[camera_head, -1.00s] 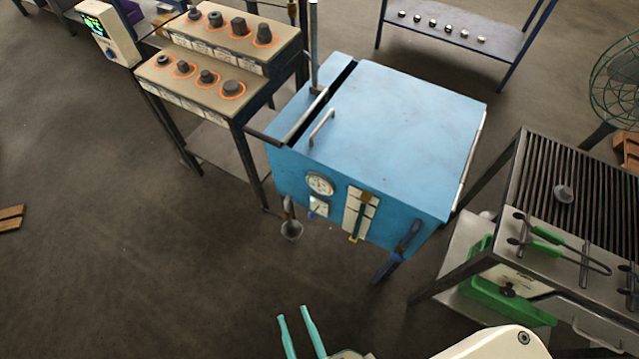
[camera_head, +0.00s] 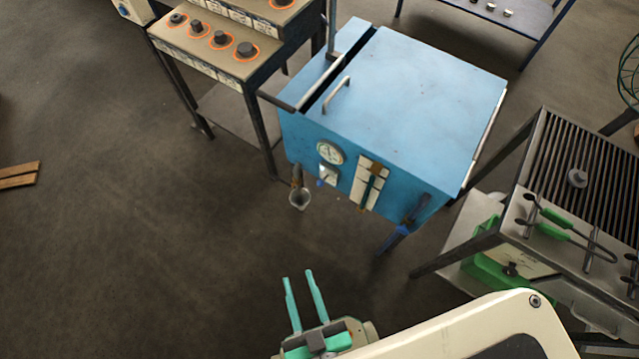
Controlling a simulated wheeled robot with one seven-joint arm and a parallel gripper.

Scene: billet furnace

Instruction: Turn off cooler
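My gripper (camera_head: 298,276) is at the bottom centre, its two teal fingers apart with nothing between them. It is over bare floor in the picture, below the blue box and apart from it. No label that I can read marks the cooler. The blue box (camera_head: 425,95) has a lid handle, a round gauge (camera_head: 330,152), a pale panel with a brass and blue fitting (camera_head: 369,186), and a blue-handled valve (camera_head: 408,222). At the right is a slatted rack (camera_head: 545,150); a dark knob (camera_head: 510,268) shows on the pale panel by its green unit (camera_head: 487,266).
A two-tier bench (camera_head: 205,62) with dark knob-like parts in orange rings stands at upper left. Green-handled tongs (camera_head: 553,231) lie on the rack's front ledge. A wire fan (camera_head: 630,75) is at the right edge. The floor at left is mostly clear, with wood pieces (camera_head: 18,174).

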